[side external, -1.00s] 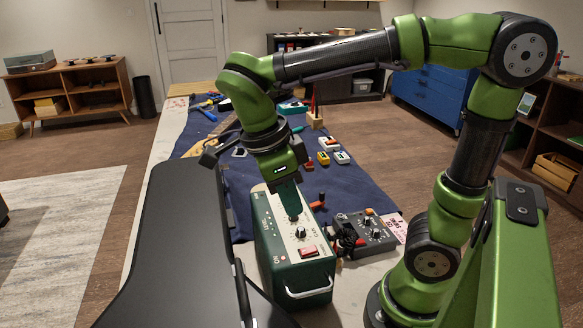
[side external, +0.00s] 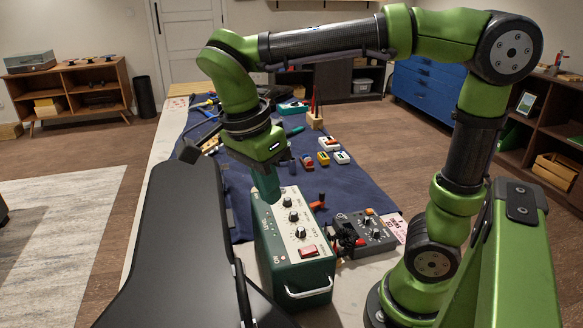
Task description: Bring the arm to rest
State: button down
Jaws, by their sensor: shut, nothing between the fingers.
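My gripper (side external: 268,190) is shut and empty. It points down at the far left end of the green box with knobs (side external: 297,238), and its tip overlaps that box's top edge in the picture. I cannot tell whether it touches the box. The box stands upright on the bench, with several black knobs, a red switch and a pale handle showing. My arm arches over the bench from the right.
A black case (side external: 172,250) stands close on the left of the box. A grey device with knobs (side external: 368,234) is on the right. A blue mat (side external: 355,192) bears several small coloured pedals (side external: 323,158) and tools. A wooden block (side external: 315,121) holds upright tools behind.

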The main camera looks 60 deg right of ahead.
jog(key=s+d+f+n+t+y, duration=0.1)
jog(key=d+n+t+y, duration=0.1)
jog(key=n, duration=0.6)
jog(key=d+f+n+t+y, duration=0.2)
jog(key=d+n+t, duration=0.2)
jog(key=n, duration=0.5)
jog(key=t, duration=0.2)
jog(key=shift+s+t, duration=0.3)
jog(key=shift+s, duration=0.05)
